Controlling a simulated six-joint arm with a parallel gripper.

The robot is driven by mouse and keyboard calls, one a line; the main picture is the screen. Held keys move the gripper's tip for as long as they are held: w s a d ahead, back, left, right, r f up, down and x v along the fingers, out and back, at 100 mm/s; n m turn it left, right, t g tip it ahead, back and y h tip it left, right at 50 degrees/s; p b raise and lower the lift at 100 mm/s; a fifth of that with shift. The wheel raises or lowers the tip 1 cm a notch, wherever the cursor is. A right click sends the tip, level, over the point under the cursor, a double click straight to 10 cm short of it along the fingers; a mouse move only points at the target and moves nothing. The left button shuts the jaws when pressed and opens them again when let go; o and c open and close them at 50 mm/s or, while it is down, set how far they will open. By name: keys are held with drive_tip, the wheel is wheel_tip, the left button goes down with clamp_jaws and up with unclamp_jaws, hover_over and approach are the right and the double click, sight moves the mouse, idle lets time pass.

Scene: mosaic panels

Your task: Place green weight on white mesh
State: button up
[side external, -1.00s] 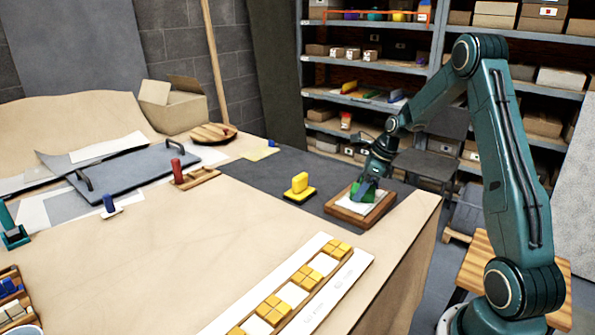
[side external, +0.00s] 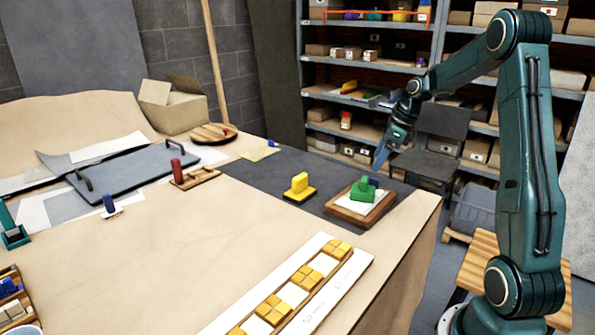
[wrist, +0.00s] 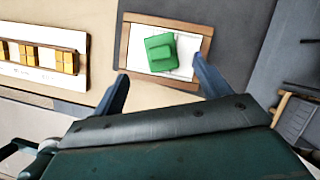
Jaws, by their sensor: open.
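The green weight (side external: 362,191) is a green block with a raised grip. It sits on the white mesh (side external: 345,204) inside a wooden frame (side external: 368,218) at the right end of the table. The wrist view also shows the green weight (wrist: 161,54) on the white mesh (wrist: 136,60). My gripper (side external: 380,158) is raised above and behind the frame, apart from the weight. In the wrist view my gripper (wrist: 160,84) has its two fingers spread wide with nothing between them. A small blue piece (side external: 374,181) shows just behind the green weight.
A yellow weight (side external: 299,185) stands on the dark mat (side external: 262,180) left of the frame. A tray of yellow tiles (side external: 290,294) lies at the table's front. A red-handled piece (side external: 178,170) stands farther left. Shelves (side external: 365,61) stand behind. The table's right edge is close to the frame.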

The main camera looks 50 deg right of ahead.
drive_tip(key=shift+s+d+r, duration=0.1)
drive_tip(key=shift+s+r, duration=0.15)
drive_tip(key=shift+r, duration=0.35)
drive_tip(key=s+a+r+n+h, duration=0.15)
drive_tip(key=a+r+n, duration=0.25)
drive_tip(key=a+n, duration=0.4)
drive_tip(key=s+a+r+n, duration=0.2)
drive_tip(key=a+r+n, duration=0.3)
drive_tip(key=a, duration=0.5)
drive_tip(key=s+a+f+n+t, duration=0.1)
drive_tip(key=s+a+n, duration=1.1)
drive_tip(key=s+n, duration=0.3)
drive_tip(key=shift+s+f+n, duration=0.2)
drive_tip(key=shift+s+n, duration=0.05)
drive_tip(key=shift+n, duration=1.55)
